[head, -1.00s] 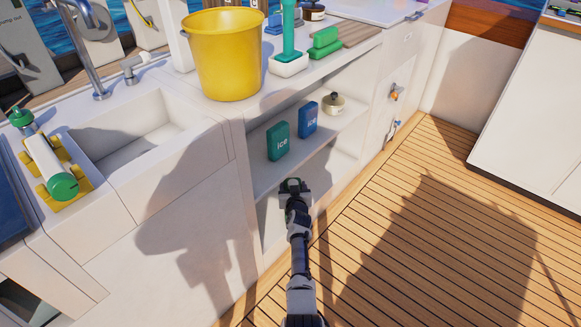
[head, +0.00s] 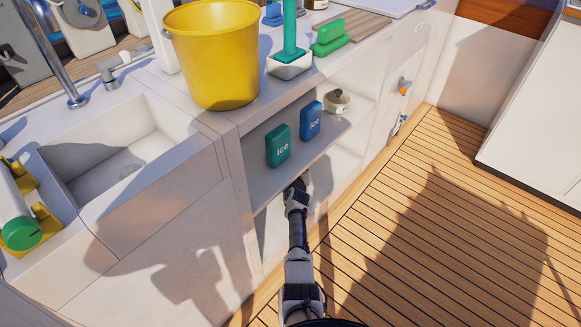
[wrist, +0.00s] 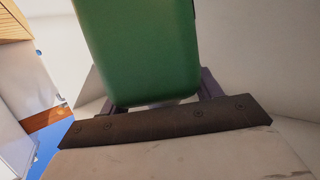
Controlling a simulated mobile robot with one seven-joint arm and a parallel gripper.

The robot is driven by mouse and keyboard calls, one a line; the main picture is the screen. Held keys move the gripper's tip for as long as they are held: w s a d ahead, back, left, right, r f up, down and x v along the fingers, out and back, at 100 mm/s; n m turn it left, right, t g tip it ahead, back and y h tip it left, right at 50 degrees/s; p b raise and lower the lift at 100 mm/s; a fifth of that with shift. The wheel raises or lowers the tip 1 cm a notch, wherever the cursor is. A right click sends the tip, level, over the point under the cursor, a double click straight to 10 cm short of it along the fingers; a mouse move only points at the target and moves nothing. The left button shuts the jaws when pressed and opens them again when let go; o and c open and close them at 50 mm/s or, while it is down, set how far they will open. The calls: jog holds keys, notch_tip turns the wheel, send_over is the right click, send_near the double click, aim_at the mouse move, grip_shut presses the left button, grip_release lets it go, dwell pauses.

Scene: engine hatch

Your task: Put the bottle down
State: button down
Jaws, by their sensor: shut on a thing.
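A green bottle (wrist: 140,50) fills the top middle of the wrist view, close to the camera. My gripper (wrist: 165,122) is shut on it, with a dark finger at each side of the bottle. In the head view my gripper (head: 301,184) reaches into the lower compartment of the white cabinet, under the middle shelf (head: 262,190). The shelf hides the fingertips and the bottle there. I cannot tell whether the bottle touches the compartment floor.
A green ice pack (head: 278,146), a blue ice pack (head: 310,121) and a small round pot (head: 337,101) stand on the shelf above my gripper. A yellow bucket (head: 213,60) stands on the counter. The wooden deck (head: 440,220) at the right is clear.

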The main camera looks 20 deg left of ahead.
jog(key=shift+w+a+r, duration=0.15)
jog(key=shift+w+r, duration=0.2)
jog(key=shift+w, duration=0.05)
jog(key=f+b, duration=0.2)
jog(key=f, duration=0.1)
jog(key=shift+w+a+f, duration=0.15)
jog(key=shift+w+f, duration=0.15)
jog(key=shift+w, duration=0.05)
jog(key=shift+f, duration=0.15)
jog(key=c, duration=0.8)
grip_release()
jog(key=shift+s+f+b, duration=0.1)
jog(key=shift+f+b, duration=0.2)
jog(key=shift+b, duration=0.05)
jog(key=o, duration=0.5)
jog(key=shift+r, duration=0.1)
jog(key=shift+r, duration=0.1)
